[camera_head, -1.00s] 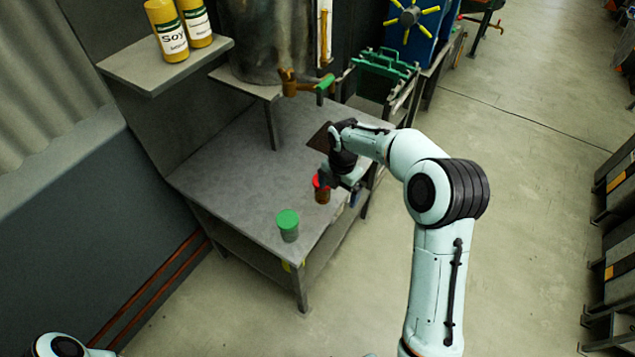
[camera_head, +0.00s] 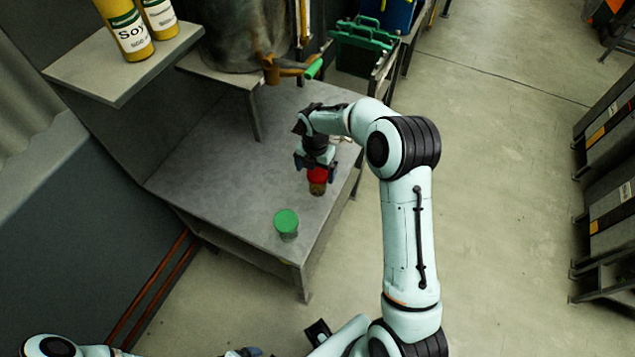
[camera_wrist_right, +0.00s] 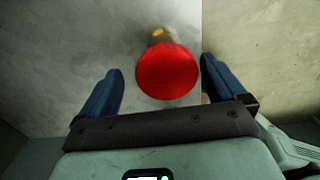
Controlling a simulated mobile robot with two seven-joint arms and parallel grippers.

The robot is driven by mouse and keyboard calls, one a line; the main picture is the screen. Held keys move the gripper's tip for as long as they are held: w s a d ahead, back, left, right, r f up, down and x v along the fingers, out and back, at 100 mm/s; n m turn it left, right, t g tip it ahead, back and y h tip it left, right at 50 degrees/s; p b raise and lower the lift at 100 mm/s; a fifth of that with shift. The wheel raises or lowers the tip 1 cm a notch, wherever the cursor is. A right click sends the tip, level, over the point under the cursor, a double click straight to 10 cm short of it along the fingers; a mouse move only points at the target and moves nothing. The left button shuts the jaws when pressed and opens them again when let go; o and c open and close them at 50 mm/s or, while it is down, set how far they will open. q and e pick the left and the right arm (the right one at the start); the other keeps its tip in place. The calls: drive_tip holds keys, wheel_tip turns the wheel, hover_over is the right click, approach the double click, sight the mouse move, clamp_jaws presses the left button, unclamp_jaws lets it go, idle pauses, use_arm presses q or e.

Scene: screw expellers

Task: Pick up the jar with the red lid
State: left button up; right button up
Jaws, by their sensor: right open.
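The jar with the red lid (camera_head: 317,187) stands upright on the grey metal table near its right edge. Its amber body shows below the lid in the head view. My right gripper (camera_head: 316,164) is over the jar, open and pointing down. In the right wrist view, the round red lid (camera_wrist_right: 167,72) lies between the two blue fingers of the right gripper (camera_wrist_right: 163,68), with a gap on each side. A jar with a green lid (camera_head: 286,222) stands nearer the table's front corner. Parts of my left arm show at the bottom edge; its finger opening cannot be made out.
The grey table (camera_head: 215,185) is bare to the left of the jars. A large metal vessel (camera_head: 243,40) with a green-handled tap (camera_head: 313,68) stands behind. A shelf (camera_head: 105,80) with yellow bottles juts out at upper left. Open floor lies to the right.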

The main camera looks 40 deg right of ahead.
drive_tip(key=f, duration=0.4)
drive_tip(key=shift+s+d+f, duration=0.15)
drive_tip(key=shift+s+f, duration=0.05)
drive_tip(key=shift+s, duration=0.2)
drive_tip(key=shift+f, duration=0.4)
drive_tip(key=c, duration=1.2)
